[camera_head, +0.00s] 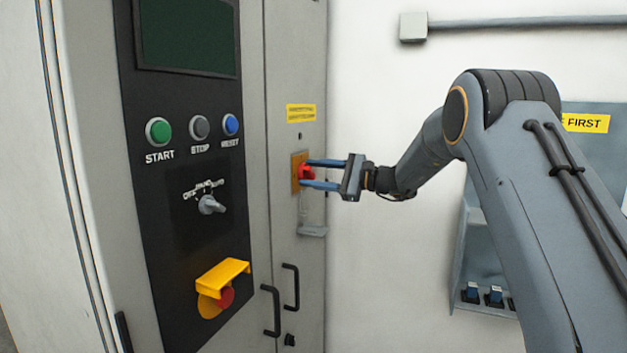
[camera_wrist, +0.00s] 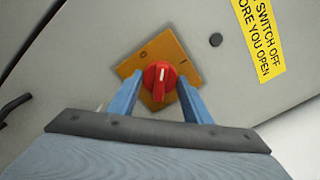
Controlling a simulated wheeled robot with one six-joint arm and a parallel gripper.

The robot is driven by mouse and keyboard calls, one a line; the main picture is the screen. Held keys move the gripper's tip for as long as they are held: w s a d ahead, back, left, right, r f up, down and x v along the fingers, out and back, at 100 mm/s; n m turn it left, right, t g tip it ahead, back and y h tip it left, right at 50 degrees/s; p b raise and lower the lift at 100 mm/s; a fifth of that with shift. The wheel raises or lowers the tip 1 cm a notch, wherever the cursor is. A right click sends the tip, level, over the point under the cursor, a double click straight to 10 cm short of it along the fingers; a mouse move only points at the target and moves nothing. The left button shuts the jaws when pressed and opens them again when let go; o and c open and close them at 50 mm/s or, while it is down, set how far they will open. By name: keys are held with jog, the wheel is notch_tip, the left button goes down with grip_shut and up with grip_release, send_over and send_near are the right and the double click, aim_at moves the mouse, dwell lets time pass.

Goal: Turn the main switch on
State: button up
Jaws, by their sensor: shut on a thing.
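The main switch is a red rotary knob (camera_wrist: 160,80) on an orange-yellow plate (camera_wrist: 136,62) on the grey cabinet side. The plate bears a "0" and an "I" mark. A white line on the knob points up between the two marks in the wrist view. In the head view the red knob (camera_head: 306,172) sits on its plate (camera_head: 296,188) at the cabinet's right part. My gripper (camera_head: 309,174) reaches it from the right, with its two blue fingers shut on the knob. In the wrist view the fingers stand on either side of the knob.
A yellow label (camera_head: 301,113) is above the switch. A metal bracket (camera_head: 312,231) and black handles (camera_head: 291,287) are below. The black panel (camera_head: 170,230) on the left carries buttons, a selector and an emergency stop (camera_head: 224,297) under a yellow guard.

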jog(key=m, duration=0.4)
jog(key=shift+m, duration=0.3)
jog(key=m, duration=0.4)
jog(key=shift+m, duration=0.4)
jog(key=o, duration=1.1)
jog(key=shift+c, duration=0.2)
jog(key=shift+d, duration=0.15)
jog(key=b+v, duration=0.2)
jog(key=v, duration=0.5)
jog(key=shift+s+d, duration=0.15)
jog(key=shift+d, duration=0.1)
